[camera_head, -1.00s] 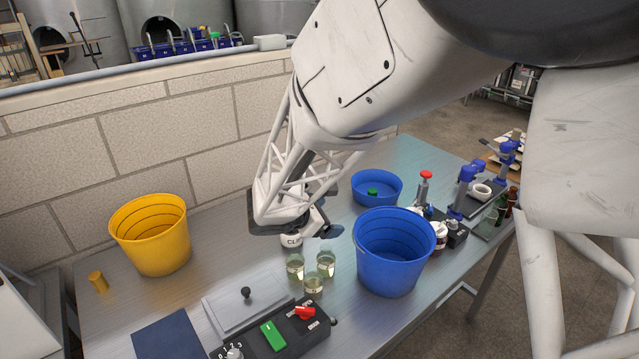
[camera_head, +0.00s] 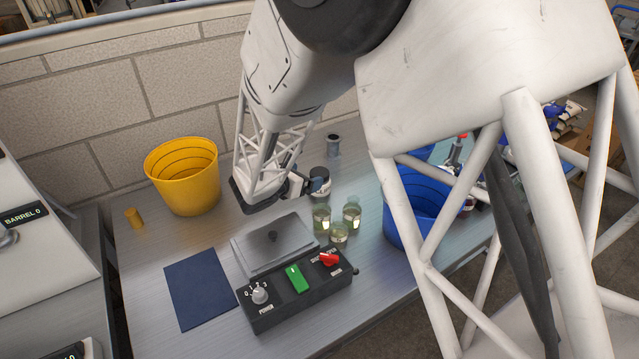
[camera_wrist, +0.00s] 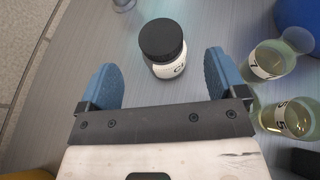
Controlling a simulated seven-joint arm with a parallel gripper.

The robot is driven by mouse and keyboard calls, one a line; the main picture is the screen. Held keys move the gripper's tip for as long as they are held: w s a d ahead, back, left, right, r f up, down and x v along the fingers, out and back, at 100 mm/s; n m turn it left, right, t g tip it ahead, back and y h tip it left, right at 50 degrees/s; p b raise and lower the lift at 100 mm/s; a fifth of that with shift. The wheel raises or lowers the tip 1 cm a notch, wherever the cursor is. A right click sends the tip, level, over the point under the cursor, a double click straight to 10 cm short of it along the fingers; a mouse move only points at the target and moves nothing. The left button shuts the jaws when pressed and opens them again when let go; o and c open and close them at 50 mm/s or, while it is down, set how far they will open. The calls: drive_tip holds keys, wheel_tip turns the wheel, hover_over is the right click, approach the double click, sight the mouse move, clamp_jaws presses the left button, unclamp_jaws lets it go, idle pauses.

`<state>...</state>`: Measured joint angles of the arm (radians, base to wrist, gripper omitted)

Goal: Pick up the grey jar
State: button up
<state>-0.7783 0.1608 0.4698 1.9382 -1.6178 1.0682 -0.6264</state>
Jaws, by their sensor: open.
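A small grey jar (camera_head: 333,146) with a dark top stands upright on the table near the wall, behind my gripper. A grey object (camera_wrist: 124,4), likely this jar, is cut off at the top edge of the wrist view. My gripper (camera_wrist: 160,62) is open, its blue fingers on either side of a different jar: a black-lidded jar (camera_wrist: 162,48) with a white label. This jar stands slightly beyond the fingertips, and no contact shows. In the head view, my gripper (camera_head: 308,187) is partly hidden by my arm beside the black-lidded jar (camera_head: 319,174).
Three glasses (camera_head: 340,233) of pale liquid stand close to the right of my gripper. A blue bucket (camera_head: 402,215) is farther right, partly behind my body. A yellow bucket (camera_head: 182,178) stands left. A control box (camera_head: 296,291) and grey plate (camera_head: 273,246) lie in front.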

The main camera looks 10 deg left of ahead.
sight(319, 172)
drive_tip(key=shift+x, duration=1.2)
drive_tip(key=shift+x, duration=2.6)
drive_tip(key=shift+f, duration=0.1)
drive_tip(key=shift+c, duration=0.5)
drive_tip(key=c, duration=1.1)
drive_tip(key=shift+o, duration=0.2)
drive_tip(key=shift+r, duration=5)
